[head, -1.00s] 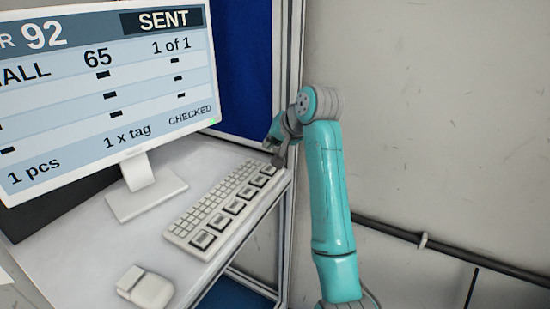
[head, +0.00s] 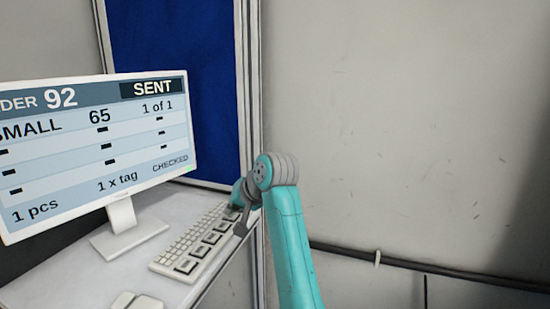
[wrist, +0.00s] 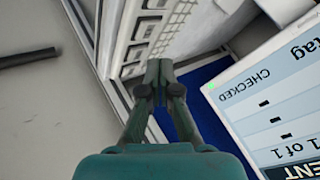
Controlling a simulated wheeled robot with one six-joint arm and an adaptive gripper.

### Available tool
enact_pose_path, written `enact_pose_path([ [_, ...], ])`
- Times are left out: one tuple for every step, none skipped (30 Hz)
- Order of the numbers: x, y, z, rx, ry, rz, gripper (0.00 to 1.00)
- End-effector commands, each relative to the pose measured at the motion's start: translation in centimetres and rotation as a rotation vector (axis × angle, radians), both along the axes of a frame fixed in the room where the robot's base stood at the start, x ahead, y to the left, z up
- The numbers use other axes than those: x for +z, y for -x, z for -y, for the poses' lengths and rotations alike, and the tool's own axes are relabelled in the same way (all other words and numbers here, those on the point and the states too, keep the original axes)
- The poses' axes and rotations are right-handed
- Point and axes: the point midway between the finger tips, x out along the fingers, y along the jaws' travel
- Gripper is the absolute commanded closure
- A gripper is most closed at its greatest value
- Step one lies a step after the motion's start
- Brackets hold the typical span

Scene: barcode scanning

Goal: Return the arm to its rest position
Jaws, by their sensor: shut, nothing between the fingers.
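My arm (head: 292,245) is teal with grey joints and rises at the middle of the head view. Its bent end reaches left to the right end of the keyboard. My gripper (wrist: 160,68) shows in the wrist view with its two dark fingers together and nothing between them. In the head view, my gripper (head: 240,230) is small and partly hidden, beside the keyboard's far right end. I cannot tell whether it touches the keyboard.
A white keyboard (head: 190,245) with large keys lies on the white desk (head: 190,207). A mouse (head: 138,302) is at the bottom edge. A metal post (head: 249,90) and grey wall (head: 390,120) stand close by.

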Motion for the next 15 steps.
enact_pose_path([
  [-0.7,0.0,0.2,-0.003,0.000,0.000,1.00],
  [-1.0,0.0,0.2,-0.005,0.000,0.002,1.00],
  [-1.4,0.0,0.3,-0.007,0.000,0.003,1.00],
  [-1.7,0.0,0.4,-0.010,-0.001,0.005,1.00],
  [-2.1,0.0,0.5,-0.011,-0.002,0.006,1.00],
  [-2.4,0.0,0.6,-0.014,-0.002,0.009,1.00],
  [-2.8,0.0,0.7,-0.016,-0.003,0.010,1.00],
  [-3.2,0.1,0.8,-0.018,-0.003,0.011,1.00],
  [-3.7,0.1,0.9,-0.021,-0.004,0.015,1.00],
  [-4.1,0.1,1.0,-0.023,-0.004,0.017,1.00],
  [-4.6,0.1,1.2,-0.026,-0.004,0.019,1.00],
  [-5.3,0.2,1.4,-0.030,-0.004,0.021,1.00],
  [-5.8,0.2,1.5,-0.033,-0.005,0.026,1.00],
  [-6.4,0.2,1.7,-0.036,-0.004,0.028,1.00],
  [-7.1,0.3,1.9,-0.040,-0.005,0.032,1.00],
])
